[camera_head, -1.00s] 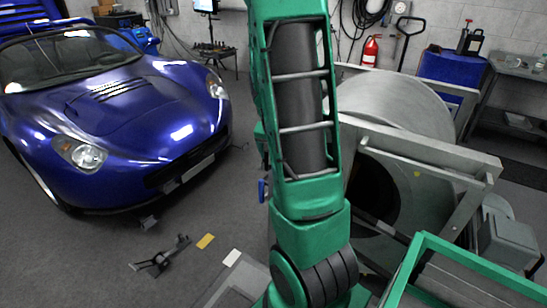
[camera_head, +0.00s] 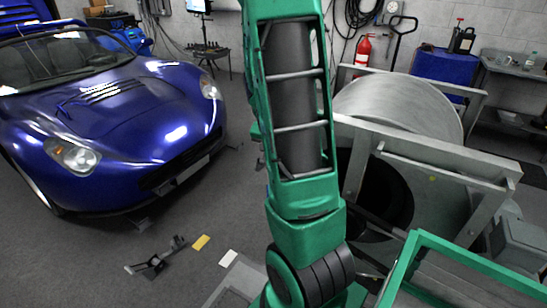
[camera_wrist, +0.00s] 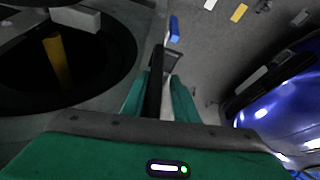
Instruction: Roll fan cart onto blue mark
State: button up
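My gripper (camera_wrist: 160,98) shows in the wrist view as two green fingers on either side of a dark upright bar. I cannot tell whether they touch it. Beyond the fingertips is a small dark grey framed thing (camera_wrist: 176,62), too dim to identify as the fan cart. A narrow blue piece (camera_wrist: 174,30) shows just past it; I cannot tell whether it is the blue mark or part of an object. In the head view my arm hides the gripper and whatever is at it, and no fan cart is clearly seen.
A blue sports car (camera_head: 120,110) stands at left. A large metal drum machine (camera_head: 400,110) with a dark round opening (camera_head: 385,195) stands at right. A yellow mark (camera_head: 201,242), a white mark (camera_head: 228,258) and a dark metal stand (camera_head: 155,260) are on the floor. Open floor lies between car and machine.

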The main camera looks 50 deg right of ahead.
jog(key=v, duration=1)
jog(key=shift+a+r, duration=0.2)
jog(key=shift+r, duration=0.15)
jog(key=s+v, duration=0.1)
jog(key=v, duration=1.2)
jog(key=shift+s, duration=0.2)
dwell(0.7)
dwell(0.6)
